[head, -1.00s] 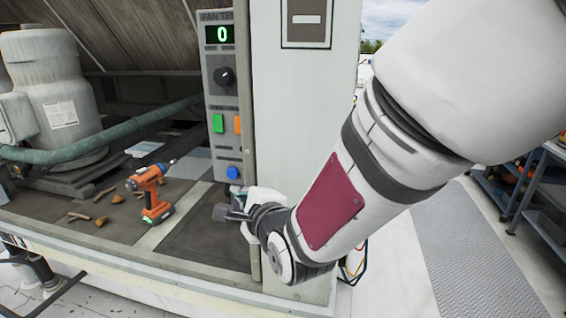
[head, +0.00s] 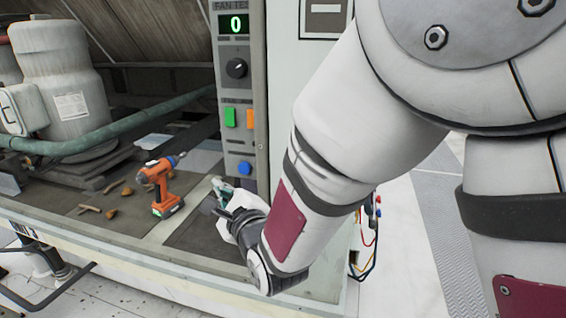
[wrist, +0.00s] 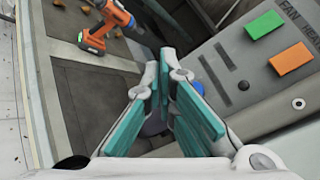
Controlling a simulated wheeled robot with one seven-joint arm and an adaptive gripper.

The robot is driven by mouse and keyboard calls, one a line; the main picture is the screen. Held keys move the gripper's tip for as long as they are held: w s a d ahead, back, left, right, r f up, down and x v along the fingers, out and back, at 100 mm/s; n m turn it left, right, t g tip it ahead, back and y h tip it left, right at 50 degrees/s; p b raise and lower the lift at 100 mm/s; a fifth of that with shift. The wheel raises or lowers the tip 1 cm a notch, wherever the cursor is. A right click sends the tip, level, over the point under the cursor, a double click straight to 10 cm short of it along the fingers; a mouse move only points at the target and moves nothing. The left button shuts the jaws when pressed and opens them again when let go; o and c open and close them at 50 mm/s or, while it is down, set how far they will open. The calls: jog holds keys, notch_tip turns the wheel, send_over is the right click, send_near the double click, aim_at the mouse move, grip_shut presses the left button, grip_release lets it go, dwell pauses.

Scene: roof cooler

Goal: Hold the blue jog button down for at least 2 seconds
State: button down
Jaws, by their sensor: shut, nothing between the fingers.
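The blue jog button (head: 245,168) is at the bottom of the grey control panel, below the green and orange buttons. In the wrist view the blue button (wrist: 199,88) is partly hidden behind the right-hand finger. My gripper (head: 217,184) is shut and empty, with its fingertips to the left of and a little below the button in the head view. The teal finger pads (wrist: 165,70) fill the middle of the wrist view. The fingertips look apart from the button, and I see no contact. The panel display (head: 234,24) reads 0.
The green button (head: 230,117) and orange button (head: 250,119) sit above, under a black knob (head: 236,68). An orange drill (head: 159,185) stands left of my gripper on the deck. Wood bits and a grey motor housing (head: 60,80) lie farther left.

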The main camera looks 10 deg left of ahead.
aim_at(244, 168)
jog(key=w+b, duration=0.2)
jog(key=w, duration=0.4)
jog(key=shift+w+d+b, duration=0.2)
jog(key=shift+d+b, duration=0.05)
jog(key=shift+b, duration=0.1)
jog(key=shift+w, duration=0.15)
dwell(1.1)
jog(key=shift+w+d+b, duration=0.1)
jog(key=shift+w+b, duration=0.2)
jog(key=shift+b, duration=0.2)
